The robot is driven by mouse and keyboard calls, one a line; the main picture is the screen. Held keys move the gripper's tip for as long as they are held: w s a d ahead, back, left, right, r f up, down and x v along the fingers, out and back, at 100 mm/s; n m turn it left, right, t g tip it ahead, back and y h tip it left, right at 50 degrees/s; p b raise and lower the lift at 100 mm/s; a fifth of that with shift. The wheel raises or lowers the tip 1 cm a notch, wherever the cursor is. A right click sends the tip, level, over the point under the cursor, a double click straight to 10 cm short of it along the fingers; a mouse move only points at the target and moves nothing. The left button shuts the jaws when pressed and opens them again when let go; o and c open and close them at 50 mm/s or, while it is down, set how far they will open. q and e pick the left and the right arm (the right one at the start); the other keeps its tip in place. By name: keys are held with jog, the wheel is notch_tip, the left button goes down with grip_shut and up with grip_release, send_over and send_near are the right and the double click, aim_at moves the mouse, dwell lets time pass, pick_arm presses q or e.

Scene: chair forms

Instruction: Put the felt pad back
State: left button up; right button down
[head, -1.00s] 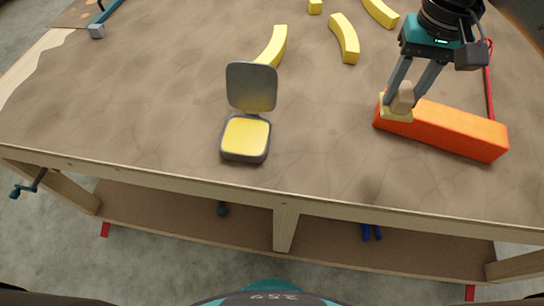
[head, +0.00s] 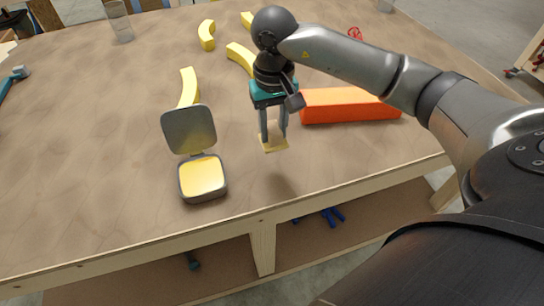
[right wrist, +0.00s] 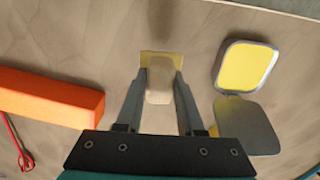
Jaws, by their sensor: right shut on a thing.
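My right gripper (head: 273,138) is shut on the beige knob of the felt pad, a flat yellow square (head: 275,148). It holds the pad above the table, right of the open tin. In the right wrist view the knob (right wrist: 160,82) sits between the fingers and the yellow pad (right wrist: 148,57) shows behind it. The open grey tin (head: 188,190) has a yellow inside and a raised lid (head: 189,130); it also shows at the right in the right wrist view (right wrist: 246,66). My left gripper is not in view.
An orange block (head: 348,106) lies right of the gripper. Several yellow curved pieces (head: 207,36) lie farther back, one (head: 188,88) behind the tin's lid. A teal tool (head: 12,78) is at the left edge. The table (head: 90,180) is clear left of the tin.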

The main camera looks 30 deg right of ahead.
notch_tip(320, 180, down, 9)
jog(key=shift+f, duration=0.1)
dwell(0.3)
jog(key=shift+f+b, duration=0.2)
jog(key=shift+b, duration=0.25)
jog(key=c, duration=0.5)
grip_release()
jog(key=shift+r, duration=0.15)
notch_tip(320, 180, up, 12)
jog(key=shift+r+p, duration=0.1)
jog(key=shift+p, duration=0.25)
